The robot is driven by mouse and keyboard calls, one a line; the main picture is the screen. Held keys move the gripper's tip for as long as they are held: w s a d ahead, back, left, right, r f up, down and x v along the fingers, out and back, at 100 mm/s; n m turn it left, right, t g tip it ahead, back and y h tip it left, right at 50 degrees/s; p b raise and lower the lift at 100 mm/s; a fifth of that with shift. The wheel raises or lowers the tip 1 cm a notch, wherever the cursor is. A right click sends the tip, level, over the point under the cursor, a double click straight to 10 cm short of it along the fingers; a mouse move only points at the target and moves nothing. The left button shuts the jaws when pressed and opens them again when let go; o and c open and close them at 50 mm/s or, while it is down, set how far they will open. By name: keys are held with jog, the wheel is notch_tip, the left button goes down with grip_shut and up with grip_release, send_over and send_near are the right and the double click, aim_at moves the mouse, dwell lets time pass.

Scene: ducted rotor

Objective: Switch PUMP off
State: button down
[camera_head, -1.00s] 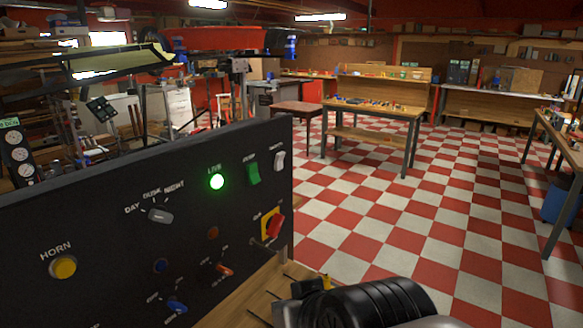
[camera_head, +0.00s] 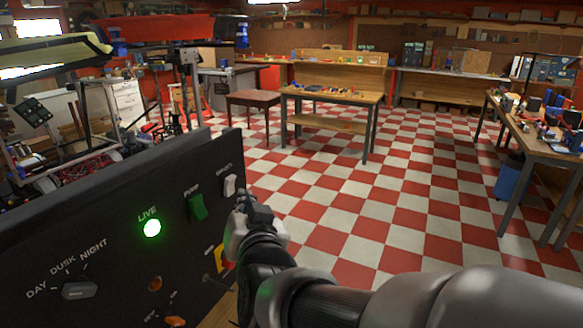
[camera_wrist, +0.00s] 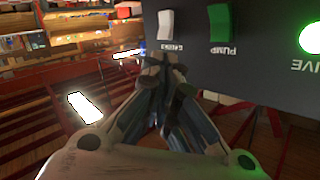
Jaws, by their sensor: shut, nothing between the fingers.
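The green PUMP rocker switch (camera_head: 197,207) is on the upper right of the black control panel (camera_head: 110,225). It also shows in the wrist view (camera_wrist: 219,20), where its label reads upside down. My gripper (camera_head: 243,203) is shut and empty, at the right edge of the panel. In the wrist view my gripper's fingertips (camera_wrist: 165,62) lie just below the white switch and left of the PUMP label. They look apart from the PUMP switch. Contact with the panel cannot be told.
A white rocker switch (camera_head: 230,185) sits right beside PUMP. A lit green LIVE lamp (camera_head: 152,228) and a grey DAY/DUSK/NIGHT knob (camera_head: 79,290) are to the left. A yellow-backed control (camera_head: 219,257) is partly hidden by my arm. Open checkered floor lies right of the panel.

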aim_at(199, 208)
jog(key=shift+a, duration=0.15)
jog(key=w+a+f, duration=0.3)
jog(key=a, duration=0.4)
jog(key=shift+f, duration=0.35)
jog(key=shift+a, duration=0.15)
dwell(1.2)
jog(key=shift+w+a+f, duration=0.15)
jog(key=shift+a+f, duration=0.05)
jog(key=shift+a, duration=0.05)
jog(key=shift+w+a+f, duration=0.1)
jog(key=shift+a+f, duration=0.05)
jog(key=shift+a, duration=0.2)
dwell(0.7)
jog(key=shift+a+f+b, duration=0.15)
jog(key=shift+a+b, duration=0.15)
dwell(0.9)
jog(key=shift+d, duration=0.25)
jog(key=shift+d+r, duration=0.25)
jog(key=shift+d, duration=0.2)
